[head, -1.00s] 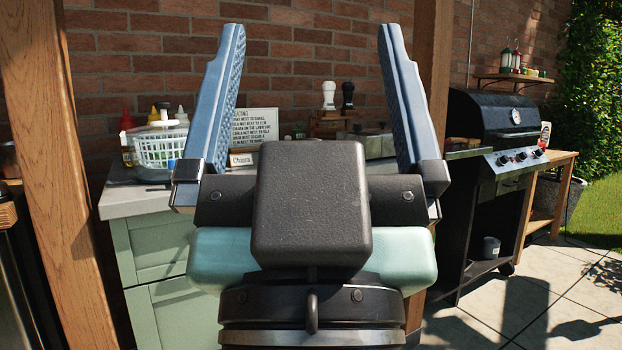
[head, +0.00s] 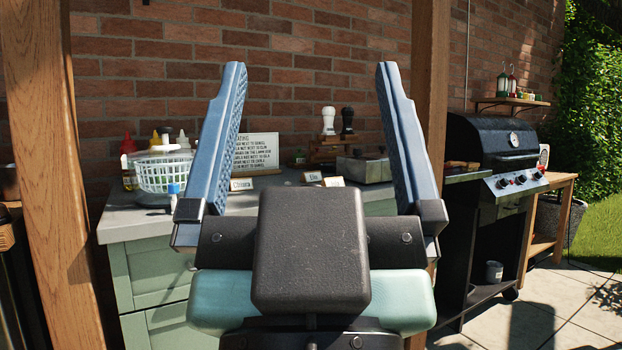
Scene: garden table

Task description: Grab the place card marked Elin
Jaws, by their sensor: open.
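In the head view, a small place card (head: 312,176) that seems to read "Elin" stands on the grey counter (head: 262,191), seen between my fingers. A card marked "Chiara" (head: 241,184) stands to its left, beside my left finger. Another card (head: 333,181) stands close to its right; its writing is too small to read. My gripper (head: 312,80) is open and empty, its two blue fingers pointing up and apart in front of the counter. It touches none of the cards. My gripper's body hides the counter's front middle.
A white basket (head: 162,174) and sauce bottles (head: 128,150) stand on the counter's left. A lettered seating sign (head: 255,152) stands behind the cards. A grey box (head: 364,168) is to their right. Wooden posts (head: 45,150) flank the counter. A black grill (head: 490,150) stands right.

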